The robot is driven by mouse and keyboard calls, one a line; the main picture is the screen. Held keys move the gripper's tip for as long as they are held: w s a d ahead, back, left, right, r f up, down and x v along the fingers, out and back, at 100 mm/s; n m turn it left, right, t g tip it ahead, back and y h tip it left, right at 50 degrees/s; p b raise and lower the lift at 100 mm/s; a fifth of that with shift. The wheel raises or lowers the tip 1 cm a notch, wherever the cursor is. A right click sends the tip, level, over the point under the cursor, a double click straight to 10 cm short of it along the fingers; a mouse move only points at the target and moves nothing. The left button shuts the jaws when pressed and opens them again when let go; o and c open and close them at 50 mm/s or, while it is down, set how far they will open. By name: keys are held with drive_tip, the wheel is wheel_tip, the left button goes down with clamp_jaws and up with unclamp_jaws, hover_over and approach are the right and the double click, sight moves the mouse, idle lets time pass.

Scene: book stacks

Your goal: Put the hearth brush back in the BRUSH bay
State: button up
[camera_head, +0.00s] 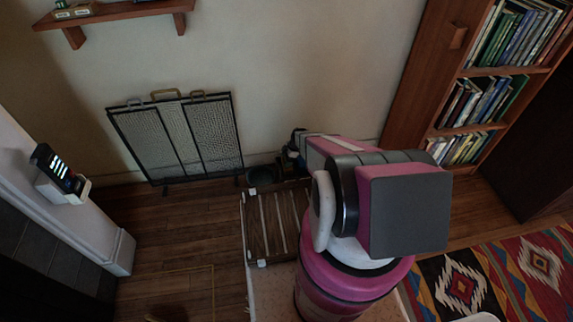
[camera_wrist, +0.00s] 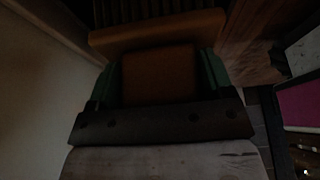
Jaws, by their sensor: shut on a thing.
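In the wrist view my gripper (camera_wrist: 160,72) has its two green-padded fingers closed on a brown wooden block, which I take to be part of the hearth brush (camera_wrist: 160,78). A wider orange-brown bar (camera_wrist: 158,34) lies just beyond the fingers, with dark upright strips above it; I cannot tell if these are bristles or slats. In the head view my pink and grey arm hides most of the gripper and the brush. A low slatted rack (camera_head: 265,227) with white corner pieces stands left of my arm. No BRUSH label is readable.
A black mesh fire screen (camera_head: 177,138) leans on the back wall. A bookcase (camera_head: 430,75) stands at right, beside a patterned rug (camera_head: 500,270). Bare wood floor (camera_head: 170,240) lies left of the rack.

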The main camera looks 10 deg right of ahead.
drive_tip(key=shift+f, duration=2.05)
drive_tip(key=shift+f, duration=0.1)
drive_tip(key=o, duration=0.8)
drive_tip(key=shift+o, duration=0.2)
drive_tip(key=v, duration=1.2)
drive_tip(key=s+a+r+m+h, duration=0.1)
drive_tip(key=s+r+m, duration=0.5)
drive_tip(key=r, duration=0.5)
drive_tip(key=s+a+r+m+h, duration=0.2)
drive_tip(key=s+r+m, duration=0.4)
drive_tip(key=r, duration=0.5)
drive_tip(key=s+a+r+m+h, duration=0.1)
drive_tip(key=s+r+m, duration=0.5)
drive_tip(key=s+r, duration=0.3)
drive_tip(key=shift+s+r+h, duration=0.15)
drive_tip(key=shift+r+h, duration=0.15)
drive_tip(key=shift+r, duration=1.35)
drive_tip(key=shift+a, duration=0.15)
